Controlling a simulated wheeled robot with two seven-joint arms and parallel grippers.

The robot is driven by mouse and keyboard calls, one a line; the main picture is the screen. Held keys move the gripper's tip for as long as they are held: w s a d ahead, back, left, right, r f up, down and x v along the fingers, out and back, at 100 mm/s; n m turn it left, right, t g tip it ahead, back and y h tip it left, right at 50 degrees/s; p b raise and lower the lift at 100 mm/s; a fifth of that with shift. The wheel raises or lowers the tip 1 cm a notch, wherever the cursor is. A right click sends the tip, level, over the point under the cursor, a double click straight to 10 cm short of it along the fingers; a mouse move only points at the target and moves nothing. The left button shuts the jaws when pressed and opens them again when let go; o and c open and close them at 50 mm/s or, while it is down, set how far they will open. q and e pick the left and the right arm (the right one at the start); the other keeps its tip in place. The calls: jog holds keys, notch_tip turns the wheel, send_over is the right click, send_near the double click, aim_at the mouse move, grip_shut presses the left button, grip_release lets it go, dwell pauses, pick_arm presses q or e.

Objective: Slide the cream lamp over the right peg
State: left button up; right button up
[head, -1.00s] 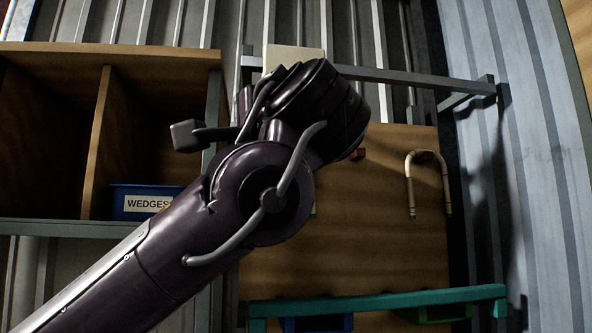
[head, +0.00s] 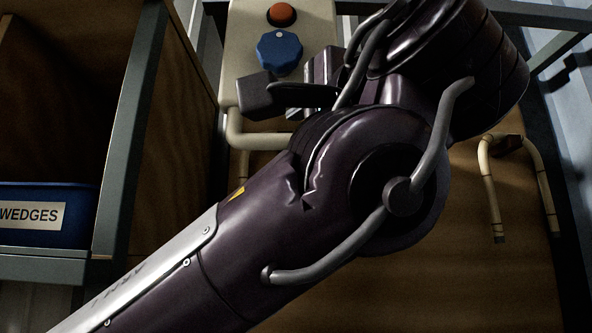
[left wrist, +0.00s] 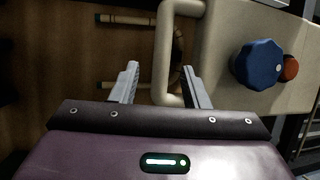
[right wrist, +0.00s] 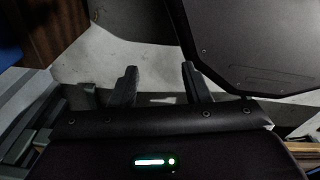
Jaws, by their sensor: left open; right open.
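A cream box (head: 240,60) with a blue knob (head: 279,52) and a red dome (head: 281,14), probably the cream lamp, is at the top in the head view. Its cream tube handle (left wrist: 165,60) shows in the left wrist view, beside the box (left wrist: 222,55). My left gripper (left wrist: 160,70) is open, with the handle between its fingers in the picture; contact is unclear. The right peg cannot be identified clearly. My right gripper (right wrist: 160,73) is open and empty.
Another rattan piece (left wrist: 125,18) lies behind the handle. A blue WEDGES bin (head: 45,238) stands in the left shelf (head: 172,125). A dark panel (right wrist: 260,45) is near my right gripper.

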pick_arm(q)
jog(key=p+x, duration=0.1)
jog(key=x, duration=0.2)
jog(key=p+x, duration=0.1)
jog(key=x, duration=0.1)
jog(key=shift+a+r+p, duration=0.3)
jog(key=shift+p, duration=0.05)
jog(key=shift+x, duration=0.95)
jog(key=shift+d+f, duration=0.1)
jog(key=shift+f, duration=0.05)
jog(key=shift+c, duration=0.2)
jog(key=c, duration=0.5)
grip_shut()
pick_arm(e)
jog(key=shift+s+a+r, duration=0.25)
jog(key=shift+s+r, duration=0.45)
jog(key=shift+r, duration=0.1)
jog(key=shift+s+a+r, duration=0.2)
jog(key=shift+s+r, duration=0.5)
jog(key=shift+r, duration=0.05)
